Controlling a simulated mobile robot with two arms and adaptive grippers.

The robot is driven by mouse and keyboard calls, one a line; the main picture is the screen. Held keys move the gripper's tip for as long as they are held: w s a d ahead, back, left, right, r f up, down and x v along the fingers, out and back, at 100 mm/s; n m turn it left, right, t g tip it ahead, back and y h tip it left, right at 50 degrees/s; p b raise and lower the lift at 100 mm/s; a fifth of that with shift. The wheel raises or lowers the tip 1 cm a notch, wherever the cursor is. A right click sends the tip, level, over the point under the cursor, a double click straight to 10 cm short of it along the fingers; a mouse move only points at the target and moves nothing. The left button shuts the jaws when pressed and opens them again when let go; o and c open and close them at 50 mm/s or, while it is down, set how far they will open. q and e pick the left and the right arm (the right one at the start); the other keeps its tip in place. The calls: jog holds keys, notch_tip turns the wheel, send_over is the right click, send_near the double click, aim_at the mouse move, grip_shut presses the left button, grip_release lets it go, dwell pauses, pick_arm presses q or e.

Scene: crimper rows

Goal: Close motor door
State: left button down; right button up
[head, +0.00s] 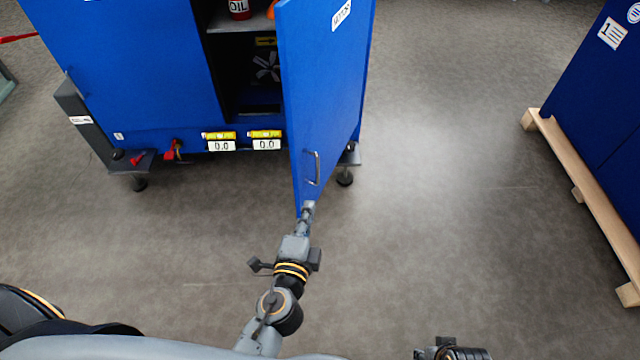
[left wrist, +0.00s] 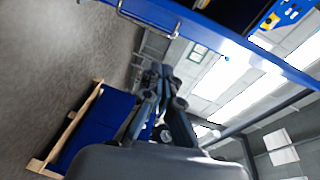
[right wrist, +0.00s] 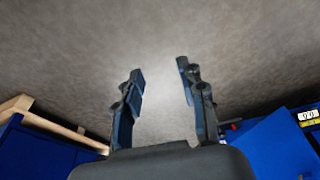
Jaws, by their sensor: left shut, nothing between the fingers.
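The blue motor door (head: 318,85) stands swung open from the blue cabinet (head: 125,60), its free edge toward me. Its metal handle (head: 314,168) is near the lower free corner. My left gripper (head: 308,207) is shut and empty at the door's lower free corner, below the handle; I cannot tell whether it touches. In the left wrist view, its closed fingers (left wrist: 160,75) point toward the door's edge (left wrist: 235,48), and the handle (left wrist: 150,18) shows at upper left. My right gripper (right wrist: 161,70) is open and empty over bare floor.
The open compartment holds a red oil can (head: 239,8) on a shelf and a fan (head: 267,67) below. Two displays (head: 221,141) sit under the opening. Another blue cabinet on a wooden pallet (head: 580,198) stands at the right. The floor between (head: 450,180) is clear.

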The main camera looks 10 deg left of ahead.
aim_at(298, 159)
pick_arm(q)
jog(key=shift+m+t+y, duration=0.3)
jog(key=shift+t+y, duration=0.1)
jog(key=shift+t, duration=0.3)
jog(key=shift+w+a+r+p, duration=0.5)
jog(key=shift+w+a+r, duration=0.3)
jog(key=shift+w, duration=0.95)
jog(key=shift+w+a+r+p, duration=0.5)
jog(key=shift+w+a+r, duration=0.2)
jog(key=shift+w, duration=1.05)
jog(key=shift+w+a+r+p, duration=0.5)
jog(key=shift+w+a+r, duration=0.3)
jog(key=shift+w, duration=0.95)
pick_arm(e)
jog(key=s+d+f, duration=0.1)
jog(key=s+f, duration=0.2)
jog(key=f, duration=0.6)
jog(key=shift+s+f+g, duration=0.15)
jog(key=shift+s+g, duration=0.1)
jog(key=shift+g, duration=0.05)
pick_arm(q)
jog(key=shift+a, duration=0.15)
pick_arm(e)
jog(key=shift+d, duration=0.15)
